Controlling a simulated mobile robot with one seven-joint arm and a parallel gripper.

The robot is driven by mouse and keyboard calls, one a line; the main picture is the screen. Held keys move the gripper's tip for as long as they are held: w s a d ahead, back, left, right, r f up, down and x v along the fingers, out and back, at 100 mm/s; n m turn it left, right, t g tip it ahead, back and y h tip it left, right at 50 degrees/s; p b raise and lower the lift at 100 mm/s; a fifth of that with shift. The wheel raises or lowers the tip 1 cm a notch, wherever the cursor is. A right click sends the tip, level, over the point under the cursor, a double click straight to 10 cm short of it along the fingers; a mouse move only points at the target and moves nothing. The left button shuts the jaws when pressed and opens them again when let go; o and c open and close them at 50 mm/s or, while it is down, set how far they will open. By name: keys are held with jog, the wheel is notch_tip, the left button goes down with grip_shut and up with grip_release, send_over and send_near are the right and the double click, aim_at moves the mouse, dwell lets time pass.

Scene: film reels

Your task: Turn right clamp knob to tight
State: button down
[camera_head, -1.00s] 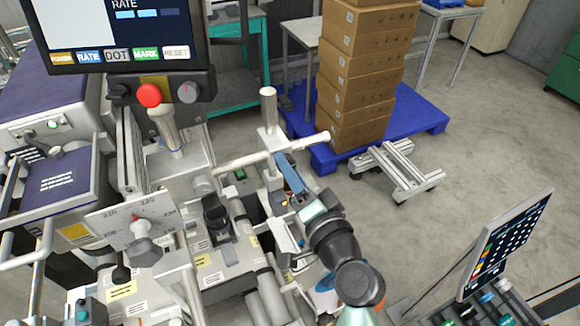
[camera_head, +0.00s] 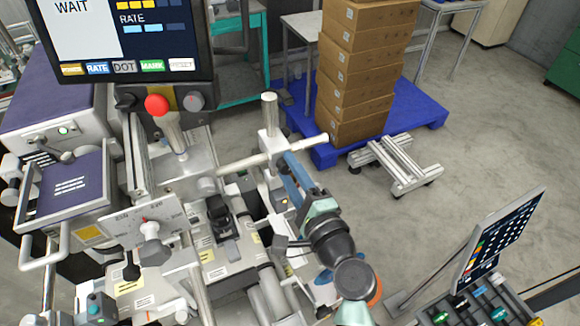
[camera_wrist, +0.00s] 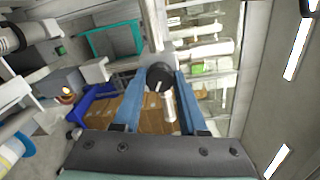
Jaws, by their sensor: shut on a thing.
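My gripper (camera_head: 288,160) reaches up from the lower right to the pale bar and upright post of the clamp (camera_head: 269,115) on the machine. In the wrist view its two blue fingers (camera_wrist: 160,76) stand apart with a round black knob (camera_wrist: 159,78) between their tips, and they are shut on it. A short white rod (camera_wrist: 168,106) sticks out from the knob between the fingers. In the head view the knob is hidden behind the fingers and bar, so its turn setting cannot be read there.
A screen (camera_head: 130,35) and red button (camera_head: 157,105) stand at the upper left. A dial plate (camera_head: 145,222) is at lower left. Stacked boxes (camera_head: 365,75) stand on a blue pallet (camera_head: 425,110) behind. A tilted panel (camera_head: 500,240) is at lower right.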

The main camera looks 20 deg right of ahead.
jog(key=shift+m, duration=0.4)
jog(key=shift+c, duration=2.2)
grip_release()
jog(key=s+b, duration=0.3)
jog(key=s, duration=1)
jog(key=shift+d, duration=0.2)
